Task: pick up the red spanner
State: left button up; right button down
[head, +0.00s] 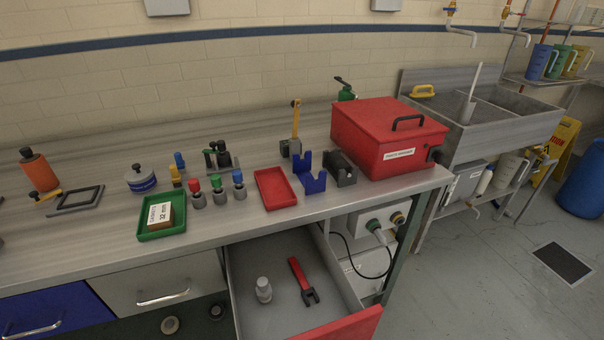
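The red spanner (298,274) lies in the open drawer (244,257) under the bench, in the lower middle of the head view. Its red handle points away toward the back of the drawer and its dark open jaw (310,297) points toward the front. A small light grey bottle-like object (264,290) stands to its left in the same drawer, apart from it. Neither of my grippers shows in this view.
The drawer's red front (345,328) sticks out from the bench. Above it the bench top (235,228) holds a red tray (275,188), a green tray (162,232), blue and black holders and a red box (388,137). Floor at the right is mostly clear.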

aim_at(307, 291)
jog(key=k+l+u, duration=0.1)
jog(key=k+z, duration=0.1)
jog(key=z, duration=0.65)
jog(key=k+z, duration=0.15)
jog(key=z, duration=0.25)
